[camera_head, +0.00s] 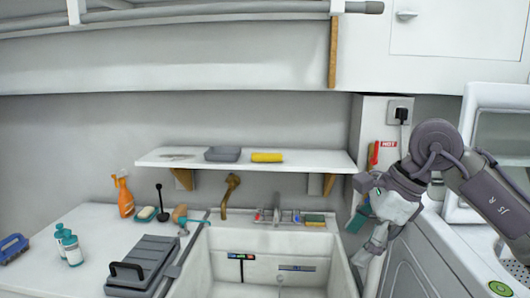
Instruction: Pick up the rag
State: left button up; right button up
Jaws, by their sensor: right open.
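A yellow, folded-looking piece (267,157) lies on the right half of the white wall shelf (200,163). It looks most like the rag, but I cannot tell cloth from sponge at this size. A flat pale thing (176,156) lies at the shelf's left end, its kind unclear. My right gripper (370,245) is open, pointing down near the sink's right side, well to the right of and below the yellow piece. It touches neither shelf item. A teal thing (357,219) shows partly behind it, mostly hidden. My left gripper is not in view.
A grey tray (222,154) sits left of the yellow piece.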

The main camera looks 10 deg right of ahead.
aim_at(256, 157)
jog(key=i, duration=1.55)
